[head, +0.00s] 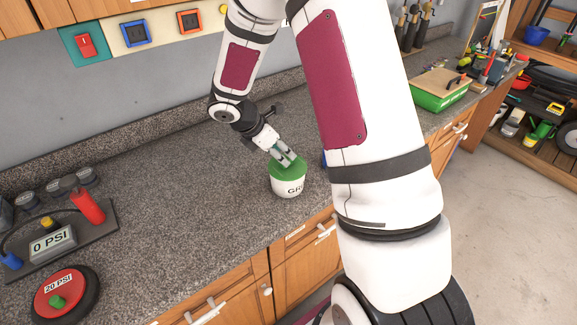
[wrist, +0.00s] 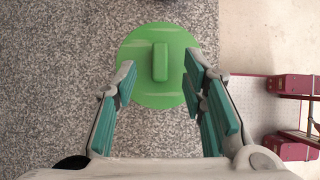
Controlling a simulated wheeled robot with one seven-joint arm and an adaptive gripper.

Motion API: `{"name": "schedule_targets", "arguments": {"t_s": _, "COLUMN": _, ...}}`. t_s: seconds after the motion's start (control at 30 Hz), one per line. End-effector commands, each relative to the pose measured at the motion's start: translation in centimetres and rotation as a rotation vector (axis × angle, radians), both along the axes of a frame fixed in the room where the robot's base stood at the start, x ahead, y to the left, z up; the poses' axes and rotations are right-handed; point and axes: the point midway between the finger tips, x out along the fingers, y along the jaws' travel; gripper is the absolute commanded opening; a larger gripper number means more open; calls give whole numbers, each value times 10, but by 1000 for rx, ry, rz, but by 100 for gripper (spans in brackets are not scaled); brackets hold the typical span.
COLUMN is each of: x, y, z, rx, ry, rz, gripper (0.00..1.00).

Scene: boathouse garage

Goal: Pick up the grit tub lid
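The grit tub (head: 288,187) is white with dark lettering, partly readable as "GR", and stands upright near the counter's front edge. Its round green lid (head: 280,170) sits on top of the tub. In the wrist view the lid (wrist: 140,52) shows from above, with a raised bar handle (wrist: 160,62) across its middle. My gripper (head: 287,159) is just above the lid in the head view. In the wrist view my gripper (wrist: 158,78) is open, with one teal-padded finger on each side of the handle and a gap to it. Whether the fingertips touch the lid cannot be told.
The speckled counter (head: 180,170) is clear to the left of the tub. A gauge panel (head: 55,240) and a red round device (head: 66,293) lie at the far left. A green box (head: 440,97) stands farther right. My arm hides part of the counter.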

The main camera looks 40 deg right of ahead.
Motion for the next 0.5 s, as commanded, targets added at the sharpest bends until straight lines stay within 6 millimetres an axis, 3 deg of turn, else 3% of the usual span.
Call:
{"name": "schedule_targets", "arguments": {"t_s": 0.2, "x": -1, "y": -14, "z": -23, "rx": 1, "ry": 3, "rz": -2, "gripper": 38}}
{"name": "schedule_targets", "arguments": {"t_s": 0.5, "x": 1, "y": -18, "z": -30, "rx": 0, "ry": -1, "rz": -1, "gripper": 38}}
